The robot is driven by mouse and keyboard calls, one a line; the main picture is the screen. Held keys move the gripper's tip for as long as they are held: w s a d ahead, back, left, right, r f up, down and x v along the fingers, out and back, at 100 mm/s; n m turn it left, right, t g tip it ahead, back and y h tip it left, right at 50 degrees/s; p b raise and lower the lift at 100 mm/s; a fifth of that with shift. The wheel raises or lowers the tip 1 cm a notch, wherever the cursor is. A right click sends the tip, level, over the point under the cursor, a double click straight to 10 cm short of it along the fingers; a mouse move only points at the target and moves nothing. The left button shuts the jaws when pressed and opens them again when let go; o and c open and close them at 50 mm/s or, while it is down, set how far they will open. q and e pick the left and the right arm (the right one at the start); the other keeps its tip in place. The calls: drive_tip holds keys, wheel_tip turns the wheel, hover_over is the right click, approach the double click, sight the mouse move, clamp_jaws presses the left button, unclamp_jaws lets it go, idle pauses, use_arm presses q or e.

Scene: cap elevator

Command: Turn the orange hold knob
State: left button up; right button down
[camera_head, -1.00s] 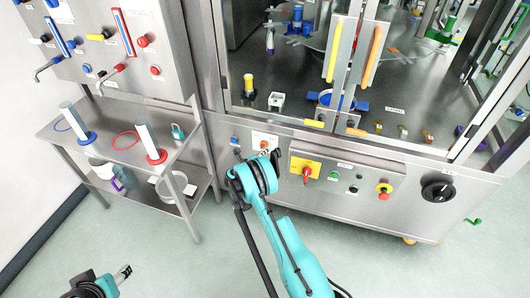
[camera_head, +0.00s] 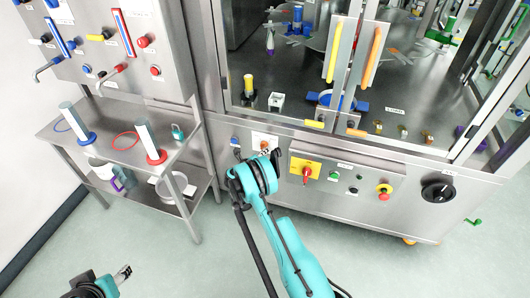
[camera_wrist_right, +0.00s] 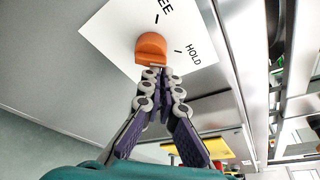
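The orange hold knob (camera_wrist_right: 151,46) sits on a white label plate (camera_wrist_right: 110,30) marked HOLD, with another partly cropped word ending in EE. In the head view the knob (camera_head: 264,144) shows just above my right gripper (camera_head: 258,160), on the front of the steel cabinet. In the right wrist view my right gripper (camera_wrist_right: 158,76) has its fingertips close together at the knob's near end. They appear to pinch its narrow grip, though the contact is partly hidden. My left gripper (camera_head: 122,273) hangs over the floor at lower left, away from the knob; its finger gap is unclear.
A blue knob (camera_head: 235,141) is left of the label plate. Right of it are a red switch on a yellow plate (camera_head: 315,168), small buttons, a red emergency stop (camera_head: 384,191) and a black dial (camera_head: 437,191). A steel side shelf (camera_head: 105,140) stands left. Floor in front is clear.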

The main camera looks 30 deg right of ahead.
drive_tip(key=shift+w+a+r, duration=0.25)
drive_tip(key=shift+r, duration=0.2)
idle(0.6)
use_arm(q)
drive_tip(key=shift+w+a, duration=0.25)
use_arm(e)
drive_tip(key=shift+w+a+r, duration=0.15)
drive_tip(key=shift+w+a, duration=0.05)
use_arm(q)
drive_tip(key=shift+w+a, duration=0.15)
drive_tip(key=shift+w, duration=0.05)
use_arm(e)
drive_tip(key=n, duration=0.1)
drive_tip(key=n+h, duration=0.1)
drive_tip(key=n, duration=0.1)
drive_tip(key=shift+w+a+r, duration=0.1)
drive_tip(key=shift+w+a, duration=0.1)
drive_tip(key=shift+w, duration=0.05)
drive_tip(key=shift+a+n+h, duration=0.15)
drive_tip(key=shift+n+h, duration=0.15)
drive_tip(key=shift+n, duration=0.1)
drive_tip(key=shift+w, duration=0.1)
